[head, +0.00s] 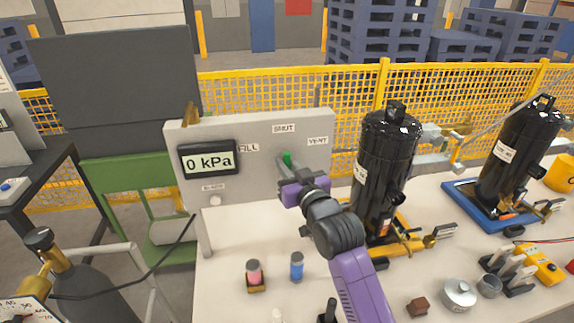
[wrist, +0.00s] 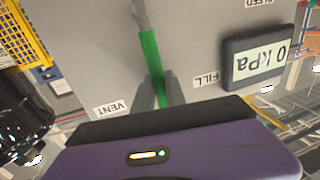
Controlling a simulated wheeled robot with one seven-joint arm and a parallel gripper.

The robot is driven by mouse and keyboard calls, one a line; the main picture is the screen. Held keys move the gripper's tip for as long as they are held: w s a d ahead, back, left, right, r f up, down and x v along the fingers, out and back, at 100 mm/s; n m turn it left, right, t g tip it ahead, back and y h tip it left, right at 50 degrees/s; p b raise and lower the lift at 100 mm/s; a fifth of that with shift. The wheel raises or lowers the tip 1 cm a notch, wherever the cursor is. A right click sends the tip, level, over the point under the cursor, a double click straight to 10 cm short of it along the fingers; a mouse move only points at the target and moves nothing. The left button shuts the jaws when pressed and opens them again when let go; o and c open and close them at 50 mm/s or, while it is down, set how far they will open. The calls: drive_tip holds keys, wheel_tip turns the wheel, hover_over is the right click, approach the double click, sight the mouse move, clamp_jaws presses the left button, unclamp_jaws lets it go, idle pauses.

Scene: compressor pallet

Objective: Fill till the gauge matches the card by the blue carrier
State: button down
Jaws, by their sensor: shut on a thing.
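A grey panel (head: 235,130) carries a gauge (head: 209,160) reading 0 kPa and the labels FILL, SHUT and VENT. My gripper (head: 287,170) is shut on the green lever (head: 287,157) in front of the panel. In the wrist view the lever (wrist: 150,55) runs between my fingers (wrist: 156,92), pointing between FILL and VENT, towards the SHUT side. The gauge there (wrist: 258,58) is upside down. The blue carrier (head: 462,190) stands at the right under a black compressor (head: 518,150) with a white label (head: 505,151); its writing is too small to read.
Another black compressor (head: 386,150) stands on a yellow carrier (head: 400,247) just right of my arm. Pink (head: 254,271) and blue (head: 297,267) small items, a silver can (head: 459,294) and a brown block (head: 417,306) lie on the bench. A gas cylinder (head: 85,285) stands at the left.

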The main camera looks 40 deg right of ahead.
drive_tip(key=shift+a, duration=0.1)
idle(0.6)
drive_tip(key=w+a+n+p, duration=0.1)
drive_tip(key=n, duration=0.1)
drive_tip(key=a+n, duration=0.1)
drive_tip(key=shift+w+a+f+n+g+p, duration=0.15)
drive_tip(key=shift+w+a+n+g+p, duration=0.15)
drive_tip(key=shift+w+n+g+p, duration=0.1)
drive_tip(key=a+n, duration=0.1)
drive_tip(key=w+a+f+n+p, duration=0.1)
drive_tip(key=n, duration=0.1)
drive_tip(key=shift+w+f+g, duration=0.15)
drive_tip(key=shift+f+g, duration=0.05)
drive_tip(key=shift+g, duration=0.2)
drive_tip(key=shift+w+a+f+n+g, duration=0.35)
drive_tip(key=shift+a+f+n, duration=0.35)
drive_tip(key=shift+n, duration=0.5)
drive_tip(key=shift+d, duration=0.1)
drive_tip(key=c, duration=1.4)
unclamp_jaws()
drive_tip(key=shift+o, duration=0.2)
